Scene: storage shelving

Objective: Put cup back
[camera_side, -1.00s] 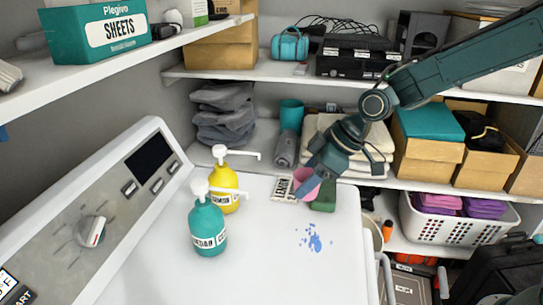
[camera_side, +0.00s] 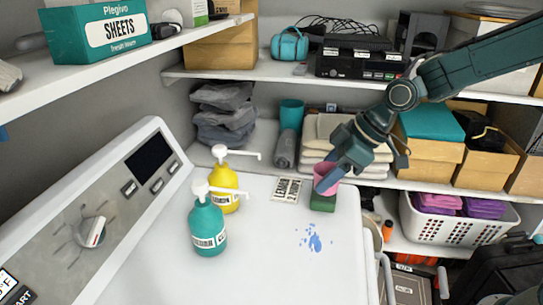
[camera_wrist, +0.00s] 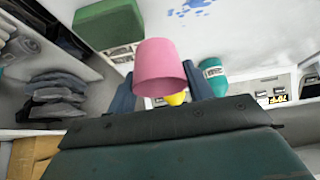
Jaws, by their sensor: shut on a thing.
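A pink cup (camera_side: 327,175) is held in my gripper (camera_side: 326,186), just above or in front of a green sponge-like block (camera_side: 323,203) on the white machine top. In the wrist view the pink cup (camera_wrist: 160,68) sits between the two fingers of my gripper (camera_wrist: 156,92), which are closed on it. The green block (camera_wrist: 107,25) shows behind it to the left. A teal cup (camera_side: 291,114) stands on the shelf behind the machine, next to a grey roll. I cannot tell whether the pink cup touches the block.
A yellow pump bottle (camera_side: 223,187) and a teal pump bottle (camera_side: 206,228) stand on the machine top (camera_side: 270,270). A label card (camera_side: 286,190) lies left of the cup. Blue spots (camera_side: 314,240) mark the surface. Folded towels (camera_side: 320,150) sit on the shelf behind.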

